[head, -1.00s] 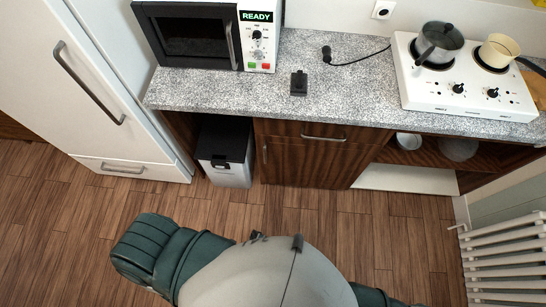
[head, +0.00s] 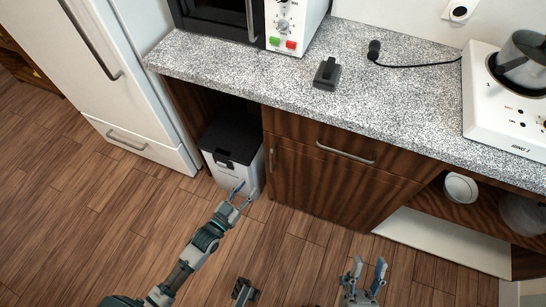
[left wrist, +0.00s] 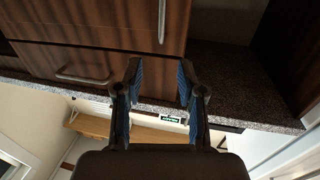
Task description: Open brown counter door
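The brown counter door (head: 330,187) is dark wood and looks shut under the drawer. Its small upright handle (head: 272,158) is at the door's left edge. In the left wrist view, the door (left wrist: 110,18) is at the top, with its metal handle (left wrist: 162,20) just beyond my fingertips. My left gripper (head: 243,194) is open and empty, left of and below the door handle in the head view. Its two blue-padded fingers are spread in the left wrist view (left wrist: 159,75), apart from the handle. My right gripper (head: 368,268) is open and empty, below the door in the picture.
A grey and black bin (head: 233,155) stands in the gap left of the door, close to my left gripper. The drawer handle (head: 345,152) is above the door. The granite counter (head: 400,105) overhangs. A white bowl (head: 461,187) sits on the open shelf at right.

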